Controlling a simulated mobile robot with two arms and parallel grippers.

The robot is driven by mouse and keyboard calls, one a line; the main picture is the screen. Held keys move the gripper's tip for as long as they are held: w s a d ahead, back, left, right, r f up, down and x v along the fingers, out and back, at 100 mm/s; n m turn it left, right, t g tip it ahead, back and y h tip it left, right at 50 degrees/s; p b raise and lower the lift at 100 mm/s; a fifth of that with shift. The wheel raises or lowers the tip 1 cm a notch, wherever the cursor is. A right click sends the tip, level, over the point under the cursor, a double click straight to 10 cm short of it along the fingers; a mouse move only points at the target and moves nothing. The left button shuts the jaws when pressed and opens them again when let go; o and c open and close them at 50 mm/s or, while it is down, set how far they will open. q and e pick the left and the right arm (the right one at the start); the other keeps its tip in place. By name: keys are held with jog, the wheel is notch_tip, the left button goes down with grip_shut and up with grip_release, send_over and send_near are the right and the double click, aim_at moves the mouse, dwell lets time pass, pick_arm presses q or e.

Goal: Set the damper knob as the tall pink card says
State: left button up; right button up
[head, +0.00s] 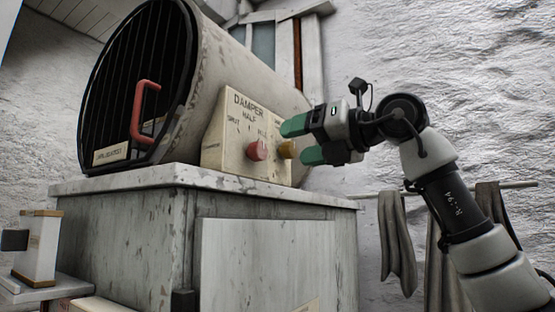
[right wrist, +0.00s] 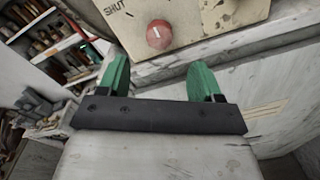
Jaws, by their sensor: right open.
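The damper panel (head: 222,145) is cream and worn, marked DAMPER, with HALF at the top, SHUT at the left and a partly hidden word at the right. Its red round knob (head: 257,150) shows in the head view. In the right wrist view the red knob (right wrist: 160,36) has a short white mark on its face, near upright. My right gripper (head: 292,142) has green fingers and is open and empty. In the right wrist view its fingers (right wrist: 160,70) stand apart just short of the knob, not touching it. No tall pink card is in view. My left gripper is not in view.
A drum with a barred front and red handle (head: 146,98) stands on a worn grey cabinet (head: 130,225). Dark cloths (head: 397,240) hang on a rail at the right. Shelves (right wrist: 50,45) show in the wrist view.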

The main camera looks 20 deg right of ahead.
jog(key=v, duration=0.3)
jog(key=shift+b, duration=0.3)
dwell(0.3)
